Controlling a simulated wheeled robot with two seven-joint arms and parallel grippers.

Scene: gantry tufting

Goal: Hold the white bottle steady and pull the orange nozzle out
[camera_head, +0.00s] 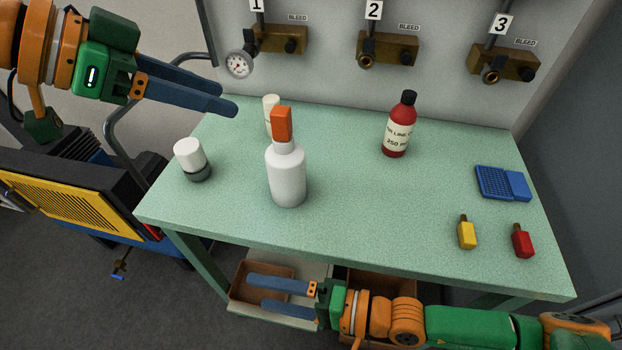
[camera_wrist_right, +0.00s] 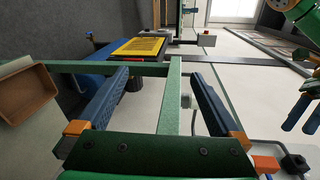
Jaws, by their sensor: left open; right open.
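The white bottle (camera_head: 286,178) stands upright on the green table, left of its middle. The orange nozzle (camera_head: 282,124) sits on top of the bottle's neck. My left gripper (camera_head: 229,104) is open and empty, up and to the left of the nozzle, apart from it. My right gripper (camera_head: 255,293) is open and empty in front of the table's front edge, lower in the picture than the bottle. In the right wrist view its two blue fingers (camera_wrist_right: 159,78) stand wide apart with nothing between them. Neither bottle nor nozzle shows there.
A white-capped jar (camera_head: 190,158) stands left of the bottle, and a pale container (camera_head: 270,108) is partly hidden behind it. The table (camera_head: 370,205) is clear between.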

